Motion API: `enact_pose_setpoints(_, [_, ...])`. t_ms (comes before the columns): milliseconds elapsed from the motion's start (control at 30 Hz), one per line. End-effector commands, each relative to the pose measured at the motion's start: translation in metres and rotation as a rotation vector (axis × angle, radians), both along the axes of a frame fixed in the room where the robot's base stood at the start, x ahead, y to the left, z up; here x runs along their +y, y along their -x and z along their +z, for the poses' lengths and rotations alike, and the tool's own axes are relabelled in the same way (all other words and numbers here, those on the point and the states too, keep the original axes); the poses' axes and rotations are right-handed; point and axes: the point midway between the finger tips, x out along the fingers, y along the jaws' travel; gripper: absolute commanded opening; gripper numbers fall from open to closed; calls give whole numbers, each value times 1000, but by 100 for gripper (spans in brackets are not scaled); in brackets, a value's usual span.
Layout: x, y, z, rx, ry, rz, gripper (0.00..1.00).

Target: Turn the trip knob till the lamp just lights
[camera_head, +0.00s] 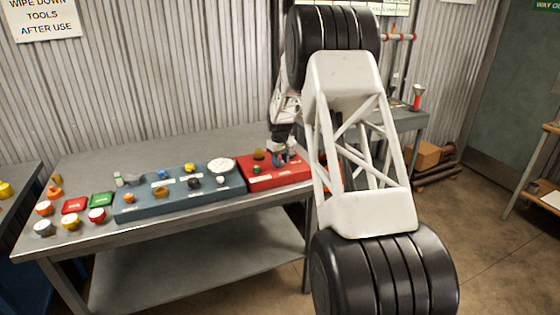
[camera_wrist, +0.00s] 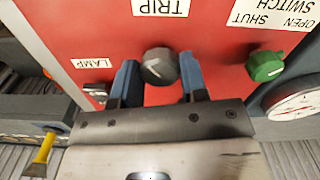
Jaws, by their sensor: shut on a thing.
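The trip knob (camera_wrist: 159,66) is a dark round knob with a light pointer line, below the upside-down TRIP label (camera_wrist: 161,7) on a red panel (camera_wrist: 225,70). My gripper (camera_wrist: 158,78) has its two blue fingers on either side of the knob and is shut on it. The LAMP label (camera_wrist: 92,63) is left of the gripper in the wrist view. A small greyish lamp (camera_wrist: 97,90) beneath it is partly hidden, with no clear glow. In the head view, my gripper (camera_head: 279,158) is over the red panel (camera_head: 283,176), and my arm hides its right part.
A green switch knob (camera_wrist: 266,66) and a round white gauge (camera_wrist: 297,106) are right of the gripper. A blue panel (camera_head: 150,209) with several knobs adjoins on the left in the head view. Several coloured knobs and blocks stand at the bench's (camera_head: 92,160) left end.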

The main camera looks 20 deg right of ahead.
Motion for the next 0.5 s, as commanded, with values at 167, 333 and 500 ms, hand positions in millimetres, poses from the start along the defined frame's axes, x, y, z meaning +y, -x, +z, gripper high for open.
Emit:
enact_pose_setpoints(167, [0,0,0,0,0,-11,16])
enact_pose_setpoints(333, [0,0,0,0,0,-11,46])
enact_pose_setpoints(500, [0,0,0,0,0,-10,66])
